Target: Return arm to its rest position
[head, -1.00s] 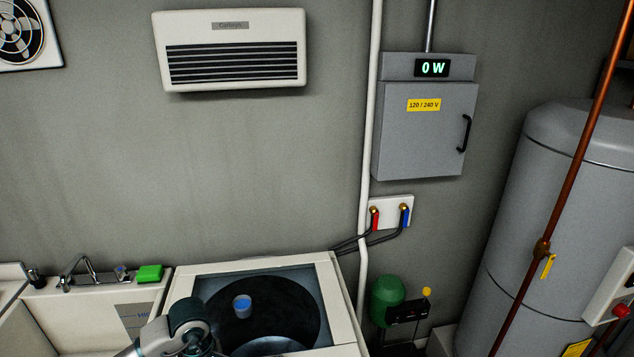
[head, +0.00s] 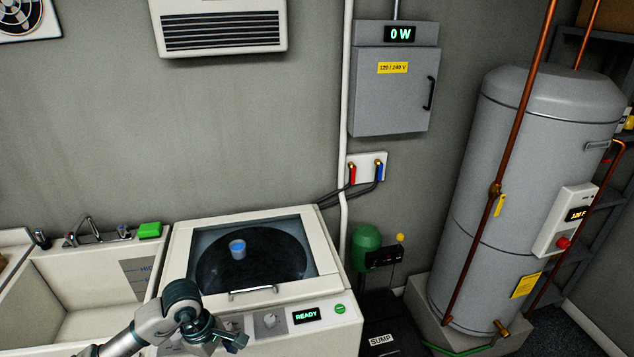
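My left arm comes in from the bottom left, in front of the washing machine. Its gripper (head: 226,338) is low in the picture, over the left part of the machine's front panel. The fingers are small and dark, and I cannot tell whether they are apart. I see nothing clearly held in them. My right arm and gripper are out of view.
A sink (head: 95,285) with a green sponge (head: 150,230) stands left; a grey water heater (head: 500,190) stands right.

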